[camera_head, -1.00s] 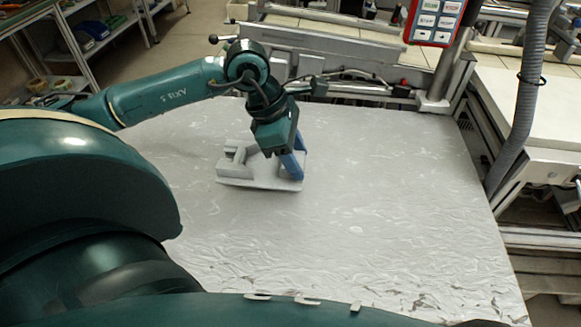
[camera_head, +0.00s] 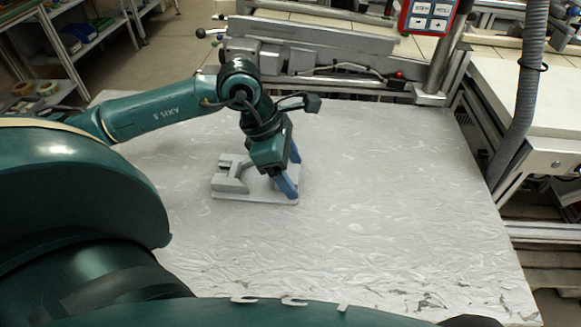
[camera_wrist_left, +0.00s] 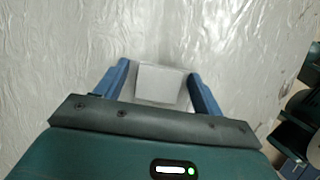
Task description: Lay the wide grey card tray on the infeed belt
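The wide grey card tray (camera_head: 230,190), a flat light grey plate with raised blocks, is at the middle left of the pale wrinkled work surface. It looks level and at or very close to that surface; contact underneath cannot be seen. My left gripper (camera_head: 288,182) points down at its right end, with blue fingers on either side of it. In the left wrist view, part of the tray (camera_wrist_left: 160,83) fills the space between the blue fingers of the left gripper (camera_wrist_left: 159,72). My right gripper is not in view.
A red control panel (camera_head: 430,15) and a grey hose (camera_head: 520,110) stand at the right. The work surface right of the tray is clear.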

